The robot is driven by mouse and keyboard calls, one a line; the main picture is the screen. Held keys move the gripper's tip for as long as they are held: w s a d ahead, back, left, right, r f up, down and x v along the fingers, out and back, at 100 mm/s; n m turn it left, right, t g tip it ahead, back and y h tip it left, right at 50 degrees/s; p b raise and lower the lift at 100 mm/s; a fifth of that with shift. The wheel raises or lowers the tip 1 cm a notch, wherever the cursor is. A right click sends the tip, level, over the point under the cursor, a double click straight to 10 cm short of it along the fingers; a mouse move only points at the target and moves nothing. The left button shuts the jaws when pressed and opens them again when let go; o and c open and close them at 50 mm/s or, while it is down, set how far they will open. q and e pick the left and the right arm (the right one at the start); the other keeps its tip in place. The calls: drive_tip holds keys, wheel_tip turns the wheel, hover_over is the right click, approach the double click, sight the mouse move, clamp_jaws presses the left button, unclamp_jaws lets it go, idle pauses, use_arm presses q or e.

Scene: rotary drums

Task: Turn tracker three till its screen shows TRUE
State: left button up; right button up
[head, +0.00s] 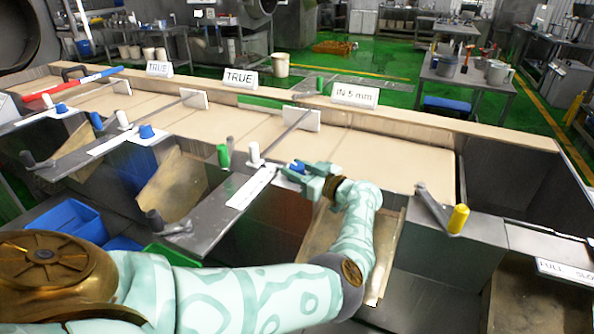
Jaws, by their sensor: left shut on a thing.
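Three small white screens stand along the back of the long belt. The left screen (159,69) and the middle screen (240,78) read TRUE. The right screen (354,96), the third, reads IN 5 mm. My left arm reaches in from the bottom left, and my left gripper (300,175) is shut on a blue knob (297,166) at the near edge of the belt, below the third screen. The fingers hide most of the knob. A white post (254,155) and a green post (223,156) stand just left of it. My right gripper is out of view.
The tan belt (390,158) runs behind the gripper. A lever with a yellow grip (458,219) stands to the right. Other blue knobs (147,131) stand further left. A blue bin (72,219) is below at the left.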

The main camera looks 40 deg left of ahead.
sight(303, 173)
use_arm(q)
drive_tip(key=o, duration=1)
drive_tip(key=shift+c, duration=0.2)
drive_tip(key=d, duration=0.7)
drive_tip(key=shift+w+d, duration=0.2)
drive_tip(key=shift+d, duration=0.05)
drive_tip(key=shift+s+f, duration=0.1)
drive_tip(key=shift+f, duration=0.05)
